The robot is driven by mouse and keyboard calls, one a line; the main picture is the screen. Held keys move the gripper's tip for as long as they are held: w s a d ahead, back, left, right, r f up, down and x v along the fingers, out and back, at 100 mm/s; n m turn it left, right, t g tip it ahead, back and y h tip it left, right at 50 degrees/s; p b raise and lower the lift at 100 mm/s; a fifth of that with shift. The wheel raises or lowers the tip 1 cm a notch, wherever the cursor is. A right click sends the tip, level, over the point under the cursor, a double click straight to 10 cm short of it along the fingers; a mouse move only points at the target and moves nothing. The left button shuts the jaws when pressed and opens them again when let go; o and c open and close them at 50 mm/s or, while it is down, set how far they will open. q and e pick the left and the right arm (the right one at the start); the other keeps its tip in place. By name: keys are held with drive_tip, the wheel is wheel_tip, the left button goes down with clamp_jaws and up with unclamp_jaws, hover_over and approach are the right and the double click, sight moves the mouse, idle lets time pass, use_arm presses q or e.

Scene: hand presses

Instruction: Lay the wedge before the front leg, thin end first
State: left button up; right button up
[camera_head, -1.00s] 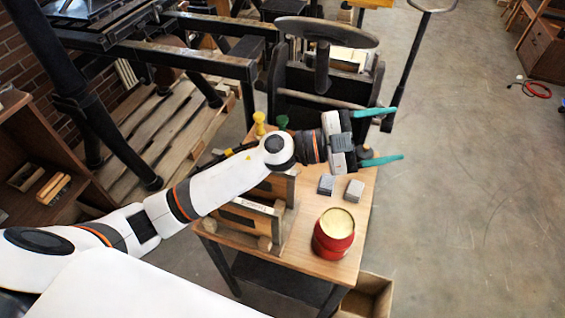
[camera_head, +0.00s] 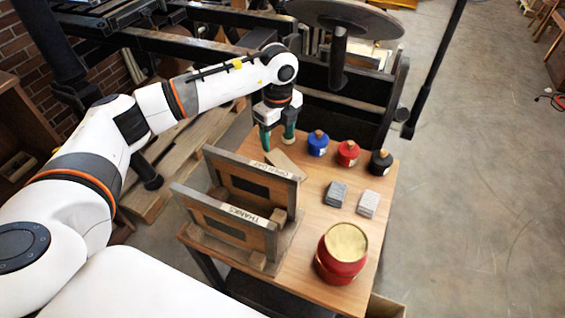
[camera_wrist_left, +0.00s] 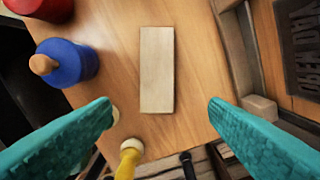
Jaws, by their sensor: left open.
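A pale wooden block, which looks like the wedge (camera_head: 285,164), lies flat on the wooden table behind the two upright labelled frames. The left wrist view shows the wedge (camera_wrist_left: 157,70) from above, centred; I cannot tell which end is thin. My left gripper (camera_head: 277,143) points down over the table by the wedge. In the wrist view its teal fingers are wide apart and empty, one on each side of the wedge's near end and not touching it. A dark press leg (camera_head: 146,170) stands left of the table; I cannot tell whether it is the front leg. My right gripper is out of view.
Blue (camera_head: 318,144), red (camera_head: 347,153) and black (camera_head: 381,162) pots stand right of the wedge. Two grey blocks (camera_head: 336,194) and a large red tin (camera_head: 342,254) are nearer. The labelled frames (camera_head: 230,214) stand close by. A yellow-handled item (camera_wrist_left: 128,158) shows in the wrist view.

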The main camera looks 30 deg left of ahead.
sight(280, 160)
use_arm(q)
wheel_tip(280, 160, down, 3)
drive_tip(key=shift+f, duration=0.2)
drive_tip(key=shift+w+d+f+p, duration=0.15)
drive_tip(key=shift+f+p, duration=0.65)
drive_tip(key=shift+f, duration=1.9)
drive_tip(key=c, duration=1.1)
